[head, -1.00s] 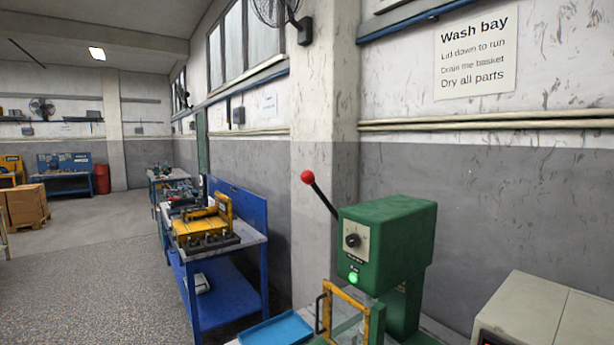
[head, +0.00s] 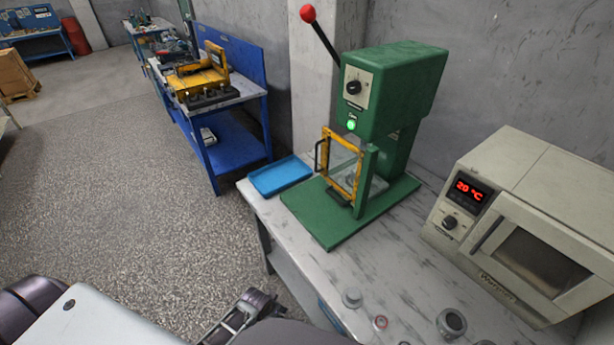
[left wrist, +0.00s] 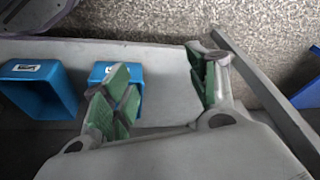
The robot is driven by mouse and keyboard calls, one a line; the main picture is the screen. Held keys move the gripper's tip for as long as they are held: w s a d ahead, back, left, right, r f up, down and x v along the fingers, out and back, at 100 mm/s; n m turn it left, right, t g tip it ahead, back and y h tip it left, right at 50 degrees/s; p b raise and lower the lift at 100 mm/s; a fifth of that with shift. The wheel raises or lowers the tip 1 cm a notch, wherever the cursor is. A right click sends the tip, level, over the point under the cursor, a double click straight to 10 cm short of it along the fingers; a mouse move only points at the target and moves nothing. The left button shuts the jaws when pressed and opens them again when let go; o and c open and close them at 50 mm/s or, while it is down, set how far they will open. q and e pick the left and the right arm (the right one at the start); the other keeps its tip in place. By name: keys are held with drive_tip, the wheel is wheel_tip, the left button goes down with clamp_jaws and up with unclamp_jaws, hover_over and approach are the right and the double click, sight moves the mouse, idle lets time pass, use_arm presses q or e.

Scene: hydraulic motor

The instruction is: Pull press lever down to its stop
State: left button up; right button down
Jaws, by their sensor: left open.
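The green press (head: 400,85) stands on the workbench right of centre in the head view. Its lever (head: 322,36) is a black rod with a red ball knob (head: 308,13), slanting up and left from the press head. A yellow-framed guard (head: 341,168) stands at the front of the press, beside a lit green lamp (head: 351,125). My left gripper (head: 246,312) is low at the bottom of the head view, well away from the lever. In the left wrist view its green-padded fingers (left wrist: 160,97) are apart with nothing between them. My right gripper is not in view.
A blue tray (head: 281,176) lies left of the press. A beige oven (head: 530,225) reading 20 °C stands to the right. Several small metal parts (head: 352,298) lie near the front bench edge. Blue bins (left wrist: 40,88) show in the left wrist view.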

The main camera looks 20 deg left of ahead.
use_arm(q)
drive_tip(key=w+d+r+t+p, duration=0.1)
drive_tip(key=w+r, duration=0.1)
drive_tip(key=r, duration=1.1)
drive_tip(key=w+d+r+p, duration=0.1)
drive_tip(key=w+r+p, duration=0.15)
drive_tip(key=r, duration=1.05)
drive_tip(key=w+a+r+t+h, duration=0.2)
drive_tip(key=w+a+r+t, duration=0.15)
drive_tip(key=w+r, duration=0.95)
drive_tip(key=w+a+r+t+h, duration=0.15)
drive_tip(key=w+r+t, duration=0.25)
drive_tip(key=w+r, duration=0.9)
drive_tip(key=s+a+r+t+h, duration=0.1)
drive_tip(key=a+r+t, duration=0.1)
drive_tip(key=r, duration=1.5)
drive_tip(key=s+a+r+t+h, duration=0.1)
drive_tip(key=s+r+t+h, duration=0.1)
drive_tip(key=r, duration=1.5)
drive_tip(key=shift+s+a+r+t, duration=0.15)
drive_tip(key=shift+s+a+t, duration=0.05)
drive_tip(key=shift+a+t, duration=0.2)
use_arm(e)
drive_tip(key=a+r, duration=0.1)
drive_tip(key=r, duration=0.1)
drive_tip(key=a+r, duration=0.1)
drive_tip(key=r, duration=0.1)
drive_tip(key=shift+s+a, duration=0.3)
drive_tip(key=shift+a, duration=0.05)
